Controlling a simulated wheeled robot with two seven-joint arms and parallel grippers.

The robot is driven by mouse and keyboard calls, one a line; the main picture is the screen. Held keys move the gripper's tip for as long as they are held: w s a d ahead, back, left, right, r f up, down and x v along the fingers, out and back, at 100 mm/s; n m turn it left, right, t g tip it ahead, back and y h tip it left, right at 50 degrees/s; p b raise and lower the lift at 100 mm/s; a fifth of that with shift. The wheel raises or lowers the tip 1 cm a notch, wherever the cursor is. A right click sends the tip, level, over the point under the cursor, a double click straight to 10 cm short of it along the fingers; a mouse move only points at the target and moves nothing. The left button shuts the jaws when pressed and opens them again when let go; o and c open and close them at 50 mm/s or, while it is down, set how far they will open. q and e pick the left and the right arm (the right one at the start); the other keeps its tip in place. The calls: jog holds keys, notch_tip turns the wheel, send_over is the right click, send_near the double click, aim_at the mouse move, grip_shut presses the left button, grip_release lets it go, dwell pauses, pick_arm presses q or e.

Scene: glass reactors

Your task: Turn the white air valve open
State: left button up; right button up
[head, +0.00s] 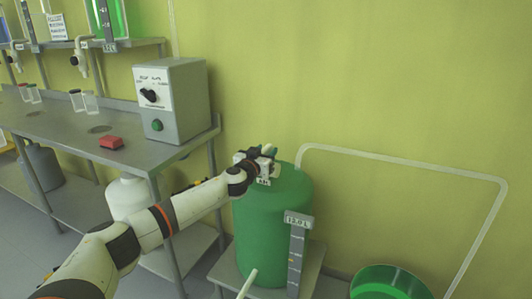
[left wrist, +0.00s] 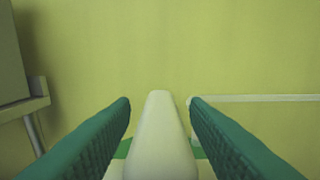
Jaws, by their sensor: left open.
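My left gripper (head: 266,164) is over the top of the green tank (head: 272,228), with its arm reaching in from the lower left. In the left wrist view, a white bar (left wrist: 160,135), which looks like the white air valve's handle, lies between the two green fingers. The fingers are open, one on each side of the bar, with gaps visible near the tips. In the head view the gripper hides most of the valve, so its turn angle cannot be told. My right gripper is not in view.
A white pipe (head: 400,160) runs along the wall right of the tank. A green round vessel (head: 385,284) is at lower right.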

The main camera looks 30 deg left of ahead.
pick_arm(q)
jog(key=shift+w, duration=0.4)
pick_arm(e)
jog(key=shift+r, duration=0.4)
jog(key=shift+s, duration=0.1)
pick_arm(q)
jog(key=shift+c, duration=0.9)
grip_shut()
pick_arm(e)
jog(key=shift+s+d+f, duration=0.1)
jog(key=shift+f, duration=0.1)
